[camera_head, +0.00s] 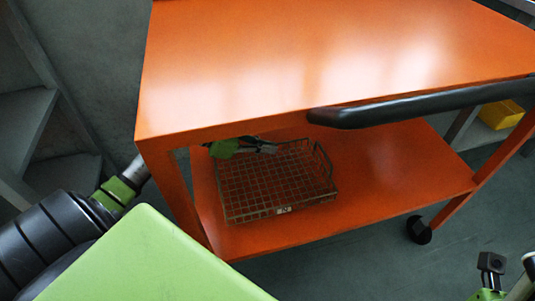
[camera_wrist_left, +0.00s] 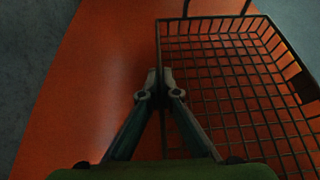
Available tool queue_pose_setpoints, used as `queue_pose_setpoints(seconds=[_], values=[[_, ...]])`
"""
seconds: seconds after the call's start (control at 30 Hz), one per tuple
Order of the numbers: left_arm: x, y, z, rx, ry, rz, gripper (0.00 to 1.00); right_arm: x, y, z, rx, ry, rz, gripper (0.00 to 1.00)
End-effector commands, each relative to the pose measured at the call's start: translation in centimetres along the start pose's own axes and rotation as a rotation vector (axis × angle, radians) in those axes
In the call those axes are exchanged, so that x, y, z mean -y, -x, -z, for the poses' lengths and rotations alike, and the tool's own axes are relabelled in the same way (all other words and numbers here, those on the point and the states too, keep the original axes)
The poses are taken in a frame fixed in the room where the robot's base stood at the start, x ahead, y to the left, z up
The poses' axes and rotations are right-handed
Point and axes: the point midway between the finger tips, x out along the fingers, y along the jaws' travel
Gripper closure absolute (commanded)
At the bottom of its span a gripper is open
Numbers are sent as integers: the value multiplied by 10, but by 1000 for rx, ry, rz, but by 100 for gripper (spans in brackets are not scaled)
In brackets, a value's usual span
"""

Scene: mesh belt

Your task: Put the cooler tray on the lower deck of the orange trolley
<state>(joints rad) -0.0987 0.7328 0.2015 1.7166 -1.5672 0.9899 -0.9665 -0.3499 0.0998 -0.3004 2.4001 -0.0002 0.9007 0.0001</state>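The cooler tray (camera_head: 275,190) is a dark wire-mesh basket with a raised handle at its right end. It appears to rest flat on the lower deck (camera_head: 400,160) of the orange trolley, towards the left. My left gripper (camera_head: 268,148) reaches in under the top deck, at the tray's far side. In the left wrist view its fingertips (camera_wrist_left: 160,78) are close together with the rim of the tray (camera_wrist_left: 240,90) between them. The top deck hides part of the left arm. What looks like my right gripper (camera_head: 490,264) shows partly at the bottom right, away from the trolley; its opening is unclear.
The trolley's top deck (camera_head: 300,50) is bare and overhangs the lower deck. A black push handle (camera_head: 420,105) runs along its near right edge. The lower deck is free right of the tray. A yellow bin (camera_head: 502,114) stands on a shelf behind. Grey shelving stands at left.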

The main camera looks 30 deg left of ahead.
Motion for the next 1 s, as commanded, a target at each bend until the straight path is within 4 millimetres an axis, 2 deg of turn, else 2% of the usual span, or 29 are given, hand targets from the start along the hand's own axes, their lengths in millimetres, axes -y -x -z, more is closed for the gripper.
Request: queue_pose_setpoints(seconds=[0.03, 0.1, 0.37, 0.43, 0.47, 0.83, 1.0], values=[[-1, -6, 11, 3, 3, -1, 100, 0, 7, -2, -1, 0, 1, 46], [-1, -10, 16, 4, 3, -1, 100, 0, 8, -2, -4, 0, 2, 46], [-1, -9, 16, 2, 0, -1, 100, 0, 6, -2, -7, 0, 4, 46], [0, -10, 18, 0, 0, -1, 81, 0, 6, -2, -6, 0, 4, 46], [0, -10, 18, 0, 0, -1, 79, 0, 6, -2, -6, 0, 4, 46], [-1, -6, 17, -1, 0, -1, 79, 0, 4, -2, -6, 1, 3, 46], [-1, 17, 16, -4, 0, -3, 79, 0, -3, 0, -5, 1, 2, 46]])
